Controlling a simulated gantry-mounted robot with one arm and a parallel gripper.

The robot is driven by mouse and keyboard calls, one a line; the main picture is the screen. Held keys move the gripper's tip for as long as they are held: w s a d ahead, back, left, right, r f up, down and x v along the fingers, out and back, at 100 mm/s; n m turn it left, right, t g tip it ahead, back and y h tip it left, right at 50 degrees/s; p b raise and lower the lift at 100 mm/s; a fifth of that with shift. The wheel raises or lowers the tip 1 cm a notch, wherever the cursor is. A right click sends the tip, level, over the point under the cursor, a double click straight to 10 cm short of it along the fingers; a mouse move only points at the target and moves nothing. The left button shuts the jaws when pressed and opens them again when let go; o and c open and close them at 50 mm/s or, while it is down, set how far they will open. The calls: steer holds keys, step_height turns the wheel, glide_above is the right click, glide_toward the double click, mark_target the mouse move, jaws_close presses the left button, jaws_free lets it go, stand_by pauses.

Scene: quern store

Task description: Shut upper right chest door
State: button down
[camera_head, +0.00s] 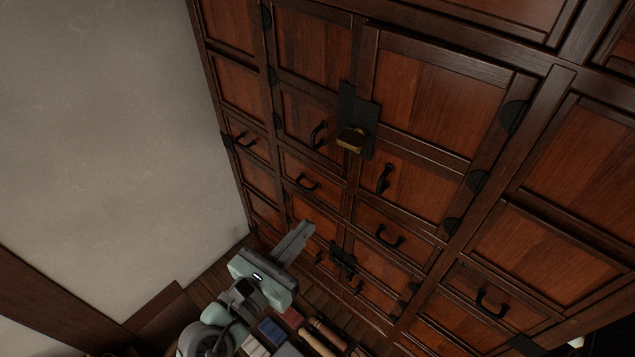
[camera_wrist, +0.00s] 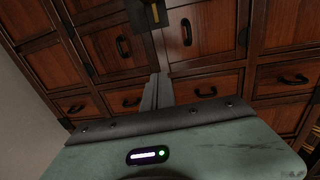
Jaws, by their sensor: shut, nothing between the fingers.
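The upper right chest door (camera_head: 435,95) is reddish-brown wood in a dark frame, with a black handle (camera_head: 384,179) and dark hinges along its right side. Its top and left edges seem to stand slightly proud of the left door (camera_head: 312,50), so it looks a little ajar; the exact gap is hard to tell. A black plate with a brass lock (camera_head: 351,139) sits at the seam. My gripper (camera_head: 307,228) is shut and empty, in front of the lower chest, below and left of this door. In the wrist view its fingers (camera_wrist: 157,88) overlap the seam near the door's lower part (camera_wrist: 200,32).
Below the doors are drawers with black handles (camera_head: 388,238) and a lower pair of doors (camera_head: 375,275). Books (camera_head: 272,332) and rolls (camera_head: 325,335) lie near the floor by my arm. A pale wall (camera_head: 110,120) stands left. More panels (camera_head: 580,150) continue right.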

steer(key=b, duration=0.2)
glide_toward(351, 176)
steer(key=x, duration=0.5)
steer(key=shift+s+d+r, duration=0.1)
steer(key=shift+r, duration=0.05)
steer(key=shift+x, duration=0.95)
